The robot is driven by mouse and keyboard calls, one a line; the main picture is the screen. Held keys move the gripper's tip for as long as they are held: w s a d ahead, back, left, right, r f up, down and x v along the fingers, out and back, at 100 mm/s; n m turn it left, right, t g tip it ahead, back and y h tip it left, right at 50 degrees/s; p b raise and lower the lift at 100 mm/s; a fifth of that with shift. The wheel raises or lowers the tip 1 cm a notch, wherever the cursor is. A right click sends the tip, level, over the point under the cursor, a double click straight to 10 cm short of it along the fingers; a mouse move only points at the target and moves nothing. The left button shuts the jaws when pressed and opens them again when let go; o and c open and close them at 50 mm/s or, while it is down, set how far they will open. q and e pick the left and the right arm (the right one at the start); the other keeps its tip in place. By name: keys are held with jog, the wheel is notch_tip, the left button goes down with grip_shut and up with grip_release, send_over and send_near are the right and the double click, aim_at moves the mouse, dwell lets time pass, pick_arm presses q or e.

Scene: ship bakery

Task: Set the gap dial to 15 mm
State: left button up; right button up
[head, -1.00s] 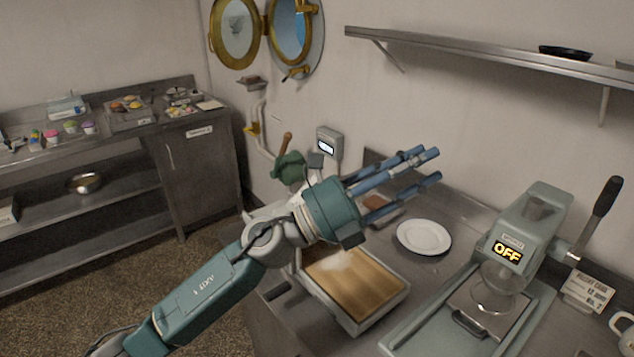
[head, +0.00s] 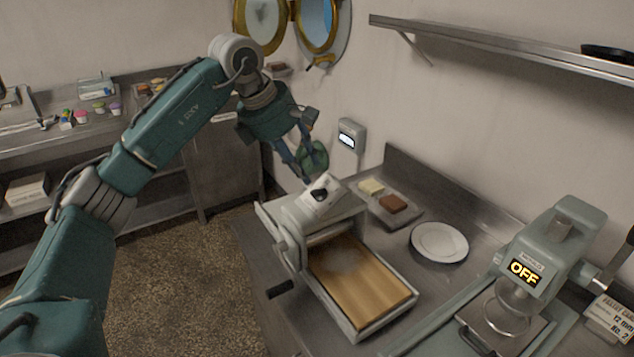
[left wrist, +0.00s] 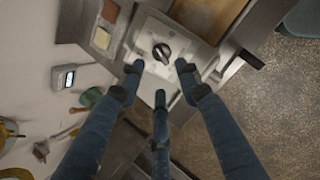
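The gap dial (head: 321,194) is a black knob on a pale plate on top of the sheeter-like machine (head: 345,322) with a wooden bed. It also shows in the left wrist view as a round black knob (left wrist: 161,53) with a light pointer mark. The numbers around it are too small to read. My left gripper (head: 302,168) is above and just behind the dial, pointing down. In the left wrist view its three fingers (left wrist: 159,77) are spread around the dial's line of sight, apart from it and holding nothing. My right gripper is not in view.
A green object (head: 315,156) is partly hidden behind my left fingers. A tray with butter and a brown block (head: 393,203) and a white plate (head: 439,242) lie right of the machine. A press reading OFF (head: 523,272) stands further right. A wall display (head: 347,141) is unreadable.

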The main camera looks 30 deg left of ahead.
aim_at(316, 190)
pick_arm(q)
jog(key=p+x, duration=0.1)
jog(key=x, duration=0.5)
jog(key=shift+w+d+p, duration=0.1)
jog(key=shift+w+p, duration=0.05)
jog(key=shift+p, duration=0.2)
jog(key=shift+x, duration=0.9)
jog(key=shift+c, duration=0.6)
grip_shut()
